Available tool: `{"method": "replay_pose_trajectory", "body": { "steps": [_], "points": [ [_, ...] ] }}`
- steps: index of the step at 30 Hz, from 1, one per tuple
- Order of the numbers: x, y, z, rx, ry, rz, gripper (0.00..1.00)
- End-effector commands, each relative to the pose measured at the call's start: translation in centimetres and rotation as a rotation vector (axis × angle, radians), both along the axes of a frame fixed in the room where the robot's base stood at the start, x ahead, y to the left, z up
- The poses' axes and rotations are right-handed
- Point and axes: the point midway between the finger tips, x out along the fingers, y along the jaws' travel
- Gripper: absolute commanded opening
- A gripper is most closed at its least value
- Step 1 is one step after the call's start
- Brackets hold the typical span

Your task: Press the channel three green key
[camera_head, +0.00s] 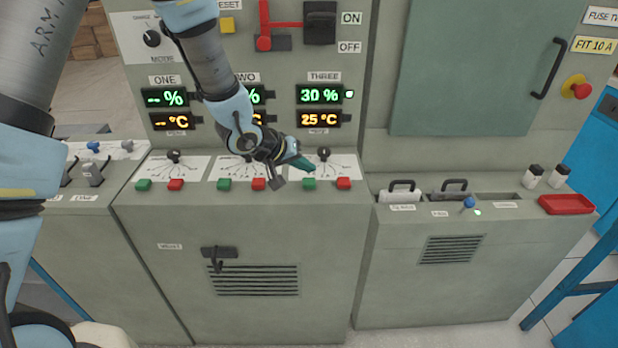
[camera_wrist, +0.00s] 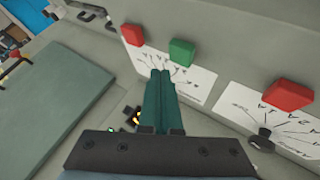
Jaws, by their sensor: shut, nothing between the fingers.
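The channel three green key (camera_head: 309,183) sits on the sloped desk under the THREE display, left of the channel three red key (camera_head: 344,184). In the wrist view the green key (camera_wrist: 181,52) lies just beyond my fingertips, slightly to the right, and the red key (camera_wrist: 132,34) is to its left. My gripper (camera_head: 310,168) has teal fingers that are shut and empty. They point at the channel three panel, close to the green key; a gap to the key shows in the wrist view (camera_wrist: 161,72), and I cannot tell their exact height.
The channel three knob (camera_head: 323,154) stands just behind and right of my fingertips. The channel two red key (camera_head: 258,184) and green key (camera_head: 224,184) are to the left. The THREE display (camera_head: 319,95) reads 30 %. A red tray (camera_head: 566,204) lies far right.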

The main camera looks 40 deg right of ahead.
Motion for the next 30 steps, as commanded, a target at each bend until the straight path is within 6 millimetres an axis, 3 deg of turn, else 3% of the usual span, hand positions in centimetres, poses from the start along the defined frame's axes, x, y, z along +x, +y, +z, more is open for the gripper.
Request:
{"method": "replay_pose_trajectory", "body": {
  "steps": [1,11,30],
  "points": [
    [0.0,0.0,1.1,-0.001,0.000,0.001,0.00],
    [0.0,0.0,4.0,0.000,0.000,0.000,0.00],
    [0.0,0.0,3.9,0.000,0.000,0.000,0.00]
  ]
}}
